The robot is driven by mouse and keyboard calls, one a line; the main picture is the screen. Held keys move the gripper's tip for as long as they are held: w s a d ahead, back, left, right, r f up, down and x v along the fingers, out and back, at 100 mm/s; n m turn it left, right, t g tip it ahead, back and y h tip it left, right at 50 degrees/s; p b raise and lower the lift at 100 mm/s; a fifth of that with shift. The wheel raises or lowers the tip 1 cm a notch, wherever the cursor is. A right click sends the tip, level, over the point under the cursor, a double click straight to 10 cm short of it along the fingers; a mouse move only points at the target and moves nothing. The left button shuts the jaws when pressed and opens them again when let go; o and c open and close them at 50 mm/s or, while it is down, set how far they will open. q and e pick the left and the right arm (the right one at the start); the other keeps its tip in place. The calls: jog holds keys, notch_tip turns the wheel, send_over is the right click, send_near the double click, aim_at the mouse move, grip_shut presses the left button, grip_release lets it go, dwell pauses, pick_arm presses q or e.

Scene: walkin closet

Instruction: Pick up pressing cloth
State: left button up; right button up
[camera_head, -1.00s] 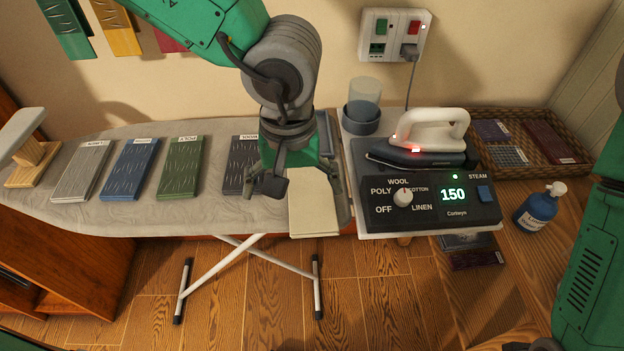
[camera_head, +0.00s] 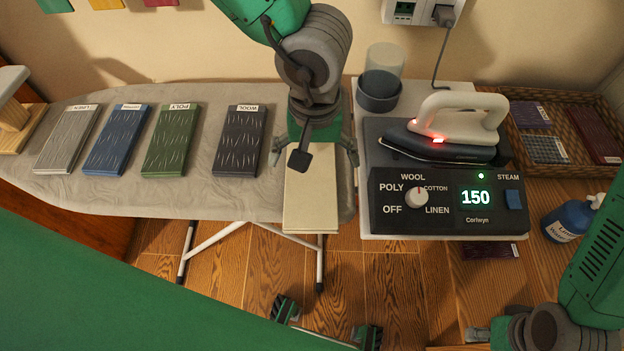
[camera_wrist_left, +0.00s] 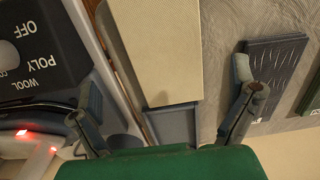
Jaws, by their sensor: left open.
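The left gripper (camera_wrist_left: 165,115) is empty, and contact with the cloth cannot be made out. Part of my right arm (camera_head: 540,328) shows at the lower right; its jaws are not clear.
The iron (camera_head: 445,130) with red lights stands on the control station (camera_head: 450,200) just right of the cloth. A grey bowl (camera_head: 379,92) is behind. Several labelled swatches, including the wool one (camera_head: 240,140), lie left on the ironing board (camera_head: 190,200).

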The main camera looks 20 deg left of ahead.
aim_at(313, 180)
pick_arm(q)
jog(key=shift+d+f, duration=0.2)
jog(key=shift+f, duration=0.4)
jog(key=f, duration=0.2)
jog(key=a+f+b, duration=0.1)
jog(key=f, duration=0.1)
jog(key=shift+s+f, duration=0.1)
jog(key=shift+f, duration=0.3)
jog(key=shift+d, duration=0.25)
jog(key=c, duration=1.2)
